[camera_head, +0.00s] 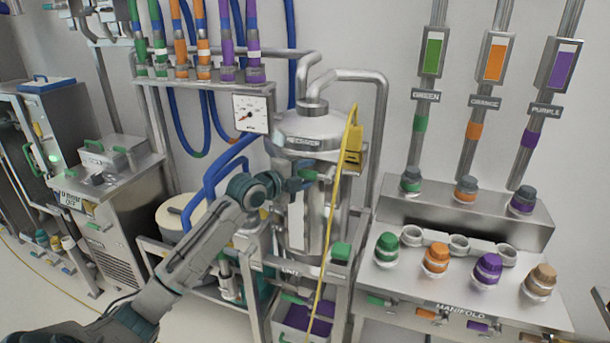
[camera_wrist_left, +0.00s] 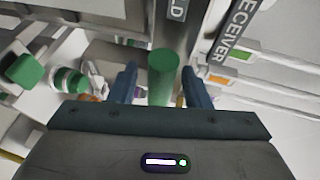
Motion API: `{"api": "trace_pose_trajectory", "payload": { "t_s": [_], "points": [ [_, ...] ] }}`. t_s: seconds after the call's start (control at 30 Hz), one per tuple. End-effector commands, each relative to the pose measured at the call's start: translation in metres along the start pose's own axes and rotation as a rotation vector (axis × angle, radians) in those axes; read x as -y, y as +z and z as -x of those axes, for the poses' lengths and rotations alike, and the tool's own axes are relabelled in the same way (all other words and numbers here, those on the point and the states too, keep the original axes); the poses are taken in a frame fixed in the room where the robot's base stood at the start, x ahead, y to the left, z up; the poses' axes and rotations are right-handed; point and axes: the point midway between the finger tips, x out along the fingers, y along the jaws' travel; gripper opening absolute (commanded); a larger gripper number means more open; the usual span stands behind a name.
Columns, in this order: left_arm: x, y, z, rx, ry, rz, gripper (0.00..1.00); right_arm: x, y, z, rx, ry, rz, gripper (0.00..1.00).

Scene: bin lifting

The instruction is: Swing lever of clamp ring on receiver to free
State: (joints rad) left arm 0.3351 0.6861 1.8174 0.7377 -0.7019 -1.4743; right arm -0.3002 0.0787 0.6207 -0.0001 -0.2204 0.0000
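The receiver (camera_head: 315,125) is a steel vessel with a domed lid in the middle of the head view. A band, apparently the clamp ring (camera_head: 310,152), runs below the lid. The left gripper (camera_head: 296,184) is in front of the receiver's upper body. A small green piece (camera_head: 307,174), apparently the lever's grip, shows at its fingertips. In the left wrist view, a green cylindrical grip (camera_wrist_left: 163,78) stands between the two open fingers, with a visible gap on its left side. The ring's catch is hidden. The right gripper is in neither view.
A yellow cable (camera_head: 330,230) hangs down the receiver's right side. A pressure gauge (camera_head: 251,113) is at upper left. A manifold bench (camera_head: 390,277) with several coloured caps stands to the right. A steel cabinet (camera_head: 120,215) stands left.

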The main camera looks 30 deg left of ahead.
Motion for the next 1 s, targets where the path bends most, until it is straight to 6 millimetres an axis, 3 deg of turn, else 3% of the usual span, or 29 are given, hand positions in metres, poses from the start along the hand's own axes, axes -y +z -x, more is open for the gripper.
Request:
{"api": "trace_pose_trajectory", "payload": {
  "t_s": [0.03, 0.2, 0.57, 1.0],
  "points": [
    [0.000, 0.000, 0.000, 0.000, 0.000, 0.000, 0.34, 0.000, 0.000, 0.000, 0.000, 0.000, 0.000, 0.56],
    [0.000, 0.000, 0.000, 0.000, 0.000, 0.000, 0.01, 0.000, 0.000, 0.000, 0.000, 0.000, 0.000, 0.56],
    [-0.004, 0.001, -0.001, -0.005, -0.009, 0.024, 0.00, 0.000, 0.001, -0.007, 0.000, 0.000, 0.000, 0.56],
    [-0.029, -0.001, -0.006, -0.063, -0.120, 0.289, 0.00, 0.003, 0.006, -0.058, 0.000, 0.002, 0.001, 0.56]
  ]
}}
